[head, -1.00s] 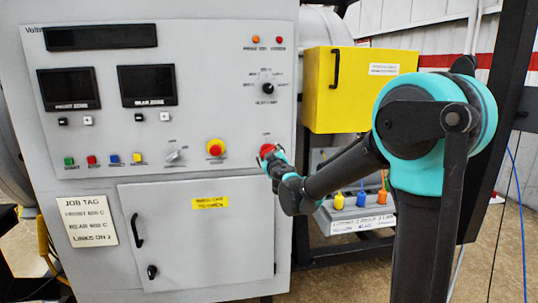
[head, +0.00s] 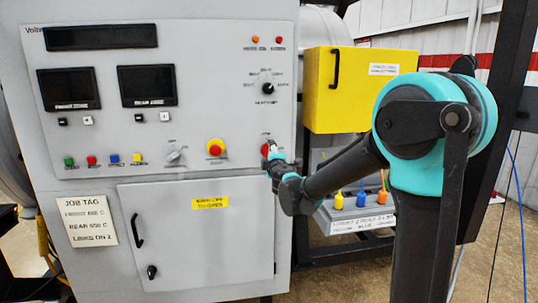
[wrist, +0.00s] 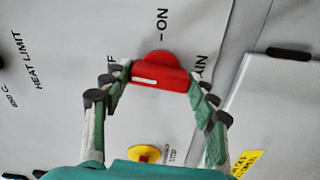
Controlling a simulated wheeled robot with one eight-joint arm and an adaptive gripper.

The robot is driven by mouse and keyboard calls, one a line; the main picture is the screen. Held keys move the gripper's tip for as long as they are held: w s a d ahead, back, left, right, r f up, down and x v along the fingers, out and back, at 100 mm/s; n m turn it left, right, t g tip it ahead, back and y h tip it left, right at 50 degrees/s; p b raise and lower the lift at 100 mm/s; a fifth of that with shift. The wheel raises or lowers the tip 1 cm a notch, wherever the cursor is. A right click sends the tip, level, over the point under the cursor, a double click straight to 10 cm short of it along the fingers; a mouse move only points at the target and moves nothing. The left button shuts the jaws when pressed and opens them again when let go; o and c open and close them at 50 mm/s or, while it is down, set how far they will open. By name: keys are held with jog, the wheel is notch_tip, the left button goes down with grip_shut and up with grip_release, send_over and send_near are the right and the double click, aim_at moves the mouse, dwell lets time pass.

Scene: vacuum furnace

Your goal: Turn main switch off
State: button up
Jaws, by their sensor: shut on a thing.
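The main switch (head: 265,150) is a red rotary handle at the right end of the panel's lower row. In the wrist view the red handle (wrist: 160,74) fills the space between the fingertips of my gripper (wrist: 158,84), which is shut on it. A white line on the handle lies toward the left, where a label ending in "F" is partly hidden by a finger. The "ON" label is above the handle, and "AIN" shows at its right. In the head view my gripper (head: 273,156) covers part of the switch.
A yellow-collared red button (head: 215,147) and a grey selector (head: 174,154) sit left of the switch. A cabinet door (head: 196,235) is below. A yellow box (head: 355,95) juts out at right, above a tray (head: 355,219) with coloured items.

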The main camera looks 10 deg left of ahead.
jog(key=shift+n, duration=0.7)
jog(key=o, duration=1.2)
jog(key=shift+c, duration=0.2)
jog(key=shift+s, duration=0.1)
jog(key=v, duration=1.2)
